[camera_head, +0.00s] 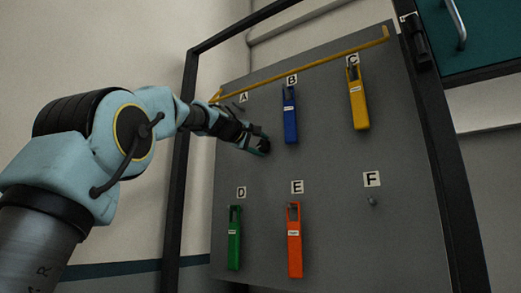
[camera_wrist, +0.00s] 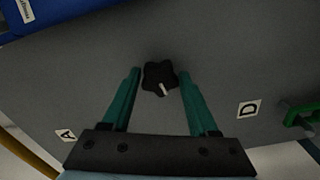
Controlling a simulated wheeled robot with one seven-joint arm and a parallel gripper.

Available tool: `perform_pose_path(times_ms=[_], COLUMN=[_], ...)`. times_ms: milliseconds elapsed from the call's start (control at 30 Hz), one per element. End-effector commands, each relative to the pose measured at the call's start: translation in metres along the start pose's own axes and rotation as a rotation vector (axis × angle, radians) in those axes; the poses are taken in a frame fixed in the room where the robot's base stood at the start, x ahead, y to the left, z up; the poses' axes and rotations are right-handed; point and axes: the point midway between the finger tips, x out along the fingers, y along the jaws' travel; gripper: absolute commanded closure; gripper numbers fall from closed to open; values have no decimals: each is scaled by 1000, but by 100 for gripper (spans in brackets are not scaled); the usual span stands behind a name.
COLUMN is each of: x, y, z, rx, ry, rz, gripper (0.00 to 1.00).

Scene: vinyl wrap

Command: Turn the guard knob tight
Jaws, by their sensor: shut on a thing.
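The guard knob (camera_wrist: 158,75) is a black lobed knob with a white pointer line, on the grey panel in the wrist view. The pointer line points down and slightly right in that view. My gripper (camera_wrist: 161,82) has its two teal fingers on either side of the knob, shut on it. In the head view my gripper (camera_head: 256,144) is at the panel, below labels A and B. The knob cannot be made out there behind my gripper.
The grey panel (camera_head: 330,155) carries a blue holder (camera_head: 290,115), a yellow one (camera_head: 357,97), a green one (camera_head: 234,238) and an orange one (camera_head: 295,240). A yellow bar (camera_head: 310,66) runs along the top. A bare peg (camera_head: 372,201) sits under F.

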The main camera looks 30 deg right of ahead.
Motion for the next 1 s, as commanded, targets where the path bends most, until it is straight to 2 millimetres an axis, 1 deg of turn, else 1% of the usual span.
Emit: perform_pose_path(times_ms=[33, 200, 400, 633, 1000], x=[0, 0, 1, 1, 1], y=[-3, -3, -3, -3, -3], z=[1, 1, 1, 1, 1], rx=[33, 134, 205, 237, 240], ry=[-1, -2, -2, -3, -3], rz=[-1, -1, -1, -2, -3], gripper=[96, 96, 96, 96, 96])
